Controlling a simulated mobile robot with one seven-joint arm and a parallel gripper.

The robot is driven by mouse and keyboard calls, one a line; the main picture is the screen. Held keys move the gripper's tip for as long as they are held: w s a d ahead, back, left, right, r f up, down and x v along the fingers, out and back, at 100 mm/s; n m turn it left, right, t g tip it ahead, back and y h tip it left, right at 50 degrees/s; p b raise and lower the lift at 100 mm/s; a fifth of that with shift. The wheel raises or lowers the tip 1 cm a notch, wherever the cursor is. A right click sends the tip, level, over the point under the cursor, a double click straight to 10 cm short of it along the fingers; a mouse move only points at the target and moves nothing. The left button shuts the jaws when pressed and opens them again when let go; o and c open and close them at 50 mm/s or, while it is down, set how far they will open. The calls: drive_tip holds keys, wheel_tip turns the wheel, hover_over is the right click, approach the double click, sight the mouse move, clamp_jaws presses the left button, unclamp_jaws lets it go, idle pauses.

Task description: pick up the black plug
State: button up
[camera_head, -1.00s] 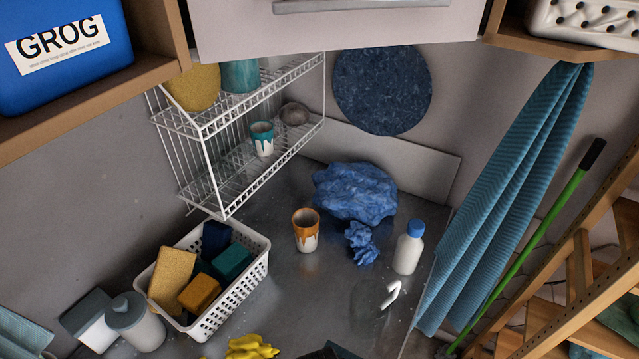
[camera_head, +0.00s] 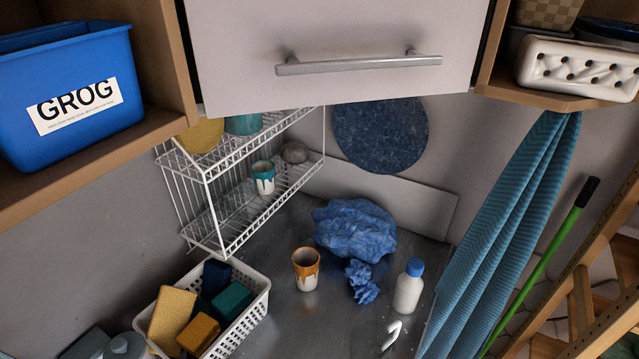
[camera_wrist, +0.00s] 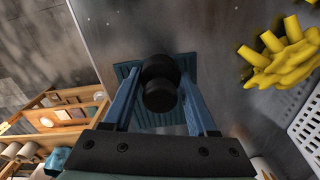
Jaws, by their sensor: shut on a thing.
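The black plug (camera_wrist: 160,96) is in the wrist view, a dark rounded piece with a wider end, between the two blue fingers of my gripper (camera_wrist: 160,80). My gripper is shut on it. A ribbed teal piece (camera_wrist: 128,70) shows behind the plug, over the grey metal surface; I cannot tell how far the plug is from it. Neither the plug nor my gripper shows in the head view.
A yellow lumpy object (camera_wrist: 278,60) and a white perforated basket (camera_wrist: 305,125) lie right in the wrist view. In the head view, the white basket of sponges (camera_head: 247,313), an orange-rimmed cup (camera_head: 306,272) and a blue-capped bottle (camera_head: 408,290) stand on the metal surface.

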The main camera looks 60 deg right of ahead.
drive_tip(key=shift+r+p, duration=3.6)
drive_tip(key=shift+p, duration=0.05)
